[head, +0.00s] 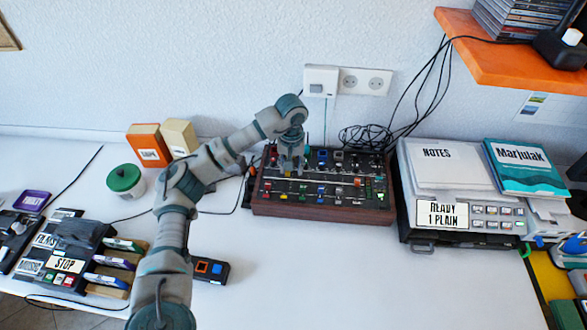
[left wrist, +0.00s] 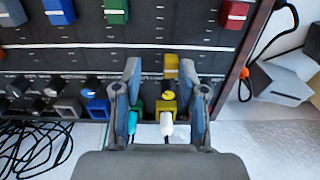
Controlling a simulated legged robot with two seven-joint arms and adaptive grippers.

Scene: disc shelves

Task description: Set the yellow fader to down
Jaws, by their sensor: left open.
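The mixer (head: 322,211) is a dark panel with a reddish-brown casing, lying on the white table against the wall. The yellow fader (left wrist: 171,65) shows in the left wrist view as a yellow cap at the wall-side end of its track. My left gripper (head: 290,170) reaches down over the left part of the mixer. In the left wrist view its two fingers (left wrist: 160,68) are open, one on each side of the yellow cap, with a gap to it. In the head view the gripper hides the yellow fader. My right gripper is not in view.
Red (left wrist: 235,13), green (left wrist: 116,10) and blue (left wrist: 58,11) fader caps sit on neighbouring tracks. Knobs and plugs, including a white plug (left wrist: 167,124), are close under the fingers. A printer-like box (head: 470,222) stands right of the mixer.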

